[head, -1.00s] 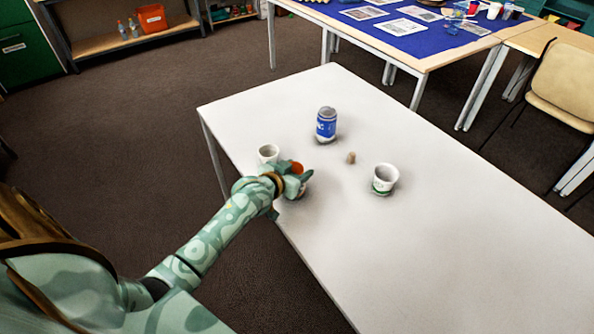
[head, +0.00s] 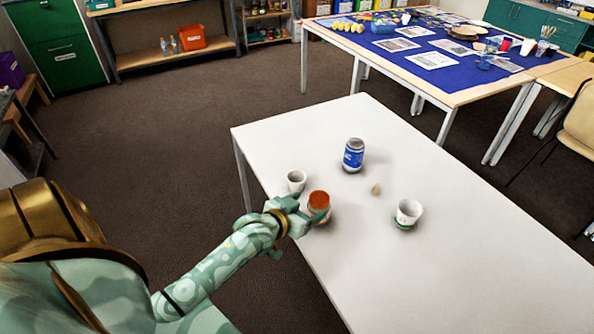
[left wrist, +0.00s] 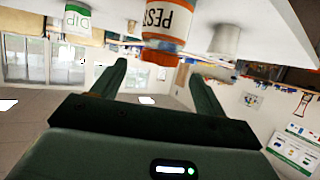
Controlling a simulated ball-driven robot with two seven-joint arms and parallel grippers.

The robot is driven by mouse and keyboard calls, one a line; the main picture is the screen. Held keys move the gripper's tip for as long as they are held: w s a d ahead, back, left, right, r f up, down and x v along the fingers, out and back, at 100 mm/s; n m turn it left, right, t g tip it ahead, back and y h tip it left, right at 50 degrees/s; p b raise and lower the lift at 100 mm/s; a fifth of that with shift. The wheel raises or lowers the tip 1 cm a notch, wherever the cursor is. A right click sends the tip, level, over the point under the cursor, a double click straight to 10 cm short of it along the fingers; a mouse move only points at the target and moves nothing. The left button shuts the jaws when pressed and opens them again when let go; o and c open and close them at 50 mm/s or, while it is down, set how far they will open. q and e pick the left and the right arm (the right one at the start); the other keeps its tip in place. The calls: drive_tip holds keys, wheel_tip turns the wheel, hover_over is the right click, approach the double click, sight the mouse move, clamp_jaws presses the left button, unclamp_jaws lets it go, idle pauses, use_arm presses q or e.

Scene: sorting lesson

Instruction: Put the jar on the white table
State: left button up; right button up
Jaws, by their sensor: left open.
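The jar (head: 319,203), with an orange-red lid, stands upright on the white table (head: 480,250) near its left edge. In the left wrist view, which is upside down, the jar (left wrist: 166,22) shows a pale label reading "PEST" and its orange lid, just beyond the fingertips. My left gripper (head: 306,212) is open and empty at the jar's near left side, covering its lower part in the head view. Both open fingers show in the left wrist view (left wrist: 152,72). Whether a finger touches the jar I cannot tell. My right gripper is not in view.
Close behind the jar is a white cup (head: 297,181). The table's right part is clear. A blue-covered table (head: 400,75) stands behind.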

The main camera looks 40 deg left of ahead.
use_arm(q)
drive_tip(key=v, duration=0.3)
drive_tip(key=shift+s+r+p, duration=0.1)
drive_tip(key=shift+s+p, duration=0.15)
drive_tip(key=shift+p, duration=0.1)
